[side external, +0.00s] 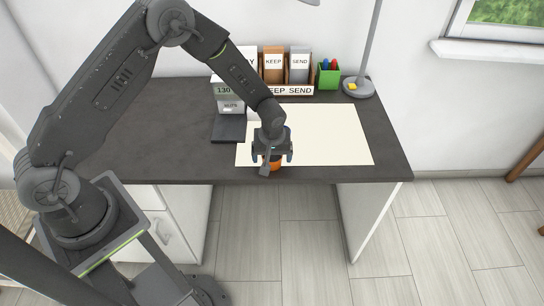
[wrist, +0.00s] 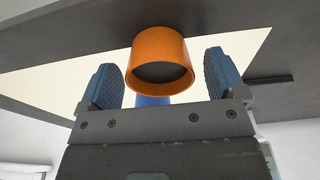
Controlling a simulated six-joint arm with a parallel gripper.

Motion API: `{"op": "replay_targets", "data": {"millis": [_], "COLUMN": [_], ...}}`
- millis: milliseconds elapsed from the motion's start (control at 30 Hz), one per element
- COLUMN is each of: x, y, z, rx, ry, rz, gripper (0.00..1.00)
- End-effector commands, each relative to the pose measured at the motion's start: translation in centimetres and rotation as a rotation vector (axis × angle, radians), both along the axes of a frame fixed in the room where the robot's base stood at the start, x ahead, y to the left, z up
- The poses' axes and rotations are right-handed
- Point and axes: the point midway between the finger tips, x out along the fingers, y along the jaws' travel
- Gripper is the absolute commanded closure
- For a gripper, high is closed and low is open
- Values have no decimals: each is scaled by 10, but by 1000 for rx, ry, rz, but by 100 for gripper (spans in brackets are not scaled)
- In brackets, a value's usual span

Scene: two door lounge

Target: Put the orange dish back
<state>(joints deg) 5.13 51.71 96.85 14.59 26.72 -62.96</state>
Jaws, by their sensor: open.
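The orange dish (side external: 276,161) is at the front edge of the cream mat (side external: 330,135), partly hidden by my gripper in the side view. In the wrist view the orange dish (wrist: 158,48) shows as a short round cup with a dark inside, between the two blue fingertips. My gripper (side external: 271,150) is open over the dish. In the wrist view my gripper (wrist: 163,75) has a gap on both sides of the dish; I cannot tell whether anything touches. A small blue thing (wrist: 153,100) shows just behind the dish, mostly hidden.
On the dark desk (side external: 165,125) stand a scale-like device (side external: 229,128), labelled sorters (side external: 273,66), a green pen cup (side external: 329,77) and a lamp (side external: 358,87). The desk's front edge is close to my gripper. The mat's right part is clear.

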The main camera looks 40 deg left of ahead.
Motion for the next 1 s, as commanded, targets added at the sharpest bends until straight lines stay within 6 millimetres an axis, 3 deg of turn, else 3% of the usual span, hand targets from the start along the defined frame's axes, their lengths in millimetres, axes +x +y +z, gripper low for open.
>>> {"op": "replay_targets", "data": {"millis": [400,600,867,1000], "x": [-8,-11,-13,-22], "y": [-9,-12,-12,-8], "z": [84,107,116,149], "rx": [-1,0,0,-2], "ry": [-5,-1,-3,-31], "rz": [-2,0,-5,-55], "gripper": [11,11,11,11]}}
